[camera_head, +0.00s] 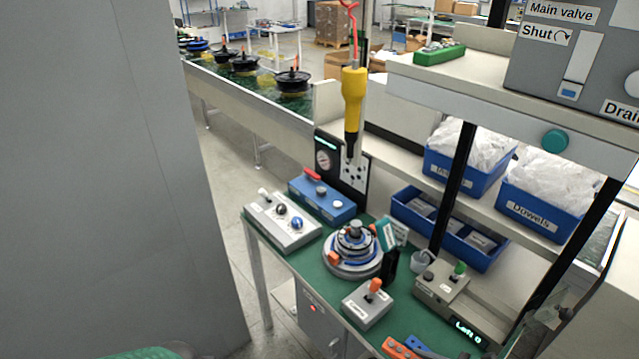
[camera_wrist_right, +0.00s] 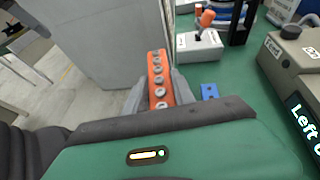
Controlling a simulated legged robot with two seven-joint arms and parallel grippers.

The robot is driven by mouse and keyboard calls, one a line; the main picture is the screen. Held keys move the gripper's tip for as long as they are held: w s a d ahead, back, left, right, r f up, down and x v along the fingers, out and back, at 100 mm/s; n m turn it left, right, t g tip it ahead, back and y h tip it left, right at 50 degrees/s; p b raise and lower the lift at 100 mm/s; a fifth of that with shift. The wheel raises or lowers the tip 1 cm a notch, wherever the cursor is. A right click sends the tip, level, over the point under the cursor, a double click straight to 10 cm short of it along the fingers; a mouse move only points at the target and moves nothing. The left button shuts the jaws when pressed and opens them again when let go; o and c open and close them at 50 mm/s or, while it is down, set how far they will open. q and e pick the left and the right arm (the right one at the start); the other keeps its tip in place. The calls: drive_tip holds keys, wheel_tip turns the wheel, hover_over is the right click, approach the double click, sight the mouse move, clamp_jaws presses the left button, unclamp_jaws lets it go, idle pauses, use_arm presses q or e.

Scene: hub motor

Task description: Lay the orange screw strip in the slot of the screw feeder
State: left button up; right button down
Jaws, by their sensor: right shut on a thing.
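The orange screw strip (camera_head: 397,348) shows at the bottom edge of the head view, near the table's front edge, with a row of screws along it. In the right wrist view the orange strip (camera_wrist_right: 157,70) points away from me, between the two grey fingers of my right gripper (camera_wrist_right: 158,92), which is shut on it. I cannot tell whether it touches the table. The screw feeder (camera_head: 452,292) is the grey box with a lit "Left 0" display, farther right. It also shows in the right wrist view (camera_wrist_right: 296,62). Its slot is not clear. My left gripper is not in view.
A blue strip (camera_head: 430,347) lies right of the orange one. A grey box with an orange-tipped lever (camera_head: 368,305) stands between the strip and the hub motor (camera_head: 353,250). Blue bins (camera_head: 465,165) stand behind. A grey panel (camera_head: 90,150) fills the left.

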drive_tip(key=a, duration=0.2)
drive_tip(key=a+n+g, duration=0.1)
drive_tip(key=shift+s+f+y, duration=0.3)
drive_tip(key=shift+s+y, duration=0.05)
drive_tip(key=shift+y, duration=0.05)
drive_tip(key=shift+w, duration=0.15)
